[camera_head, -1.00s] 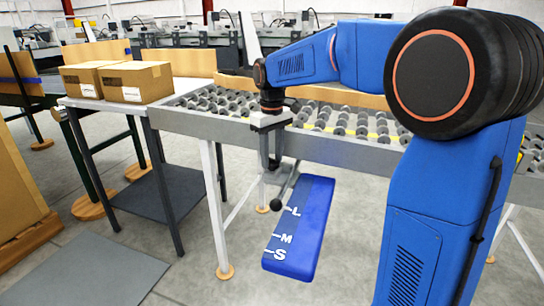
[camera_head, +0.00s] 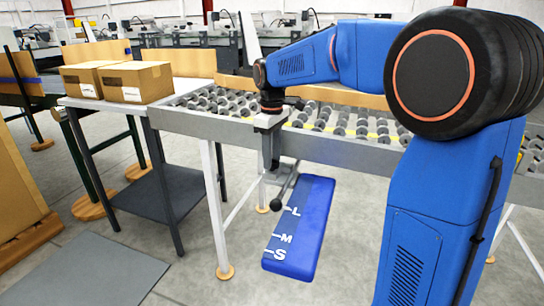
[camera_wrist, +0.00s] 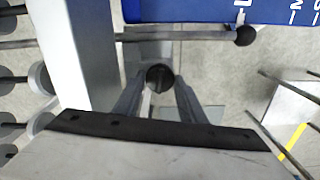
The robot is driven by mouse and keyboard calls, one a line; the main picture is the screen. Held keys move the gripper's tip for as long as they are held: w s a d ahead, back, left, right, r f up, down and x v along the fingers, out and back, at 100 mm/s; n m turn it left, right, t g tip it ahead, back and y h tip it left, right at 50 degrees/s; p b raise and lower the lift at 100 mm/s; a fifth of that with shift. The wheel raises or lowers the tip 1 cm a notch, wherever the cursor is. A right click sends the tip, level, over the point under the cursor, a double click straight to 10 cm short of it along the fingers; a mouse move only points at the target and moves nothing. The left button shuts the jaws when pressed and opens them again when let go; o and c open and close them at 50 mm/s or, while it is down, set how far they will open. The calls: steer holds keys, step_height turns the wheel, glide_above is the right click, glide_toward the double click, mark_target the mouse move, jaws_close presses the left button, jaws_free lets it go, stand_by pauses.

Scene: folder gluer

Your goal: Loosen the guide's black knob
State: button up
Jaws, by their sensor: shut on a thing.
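The black knob (camera_wrist: 160,77) shows end-on in the wrist view as a small dark round piece. My gripper (camera_wrist: 159,88) has a finger on each side of it and is shut on it. In the head view my gripper (camera_head: 270,160) points down at the near side rail of the roller table, and I cannot make out the knob there. The guide's long blue plate (camera_head: 300,228), marked L, M and S, sits just below and right of the gripper. A lever with a black ball end (camera_head: 276,204) stands beside the plate; the ball also shows in the wrist view (camera_wrist: 245,35).
The roller table (camera_head: 340,150) runs behind and right of the gripper. A side table (camera_head: 120,106) with two cardboard boxes (camera_head: 134,82) stands at the left. The wrist view shows thin rods and a pale block (camera_wrist: 292,110) at right. Floor in front is clear.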

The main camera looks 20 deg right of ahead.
steer(key=o, duration=1)
steer(key=shift+o, duration=0.2)
step_height(320, 180, up, 18)
steer(key=shift+f, duration=0.25)
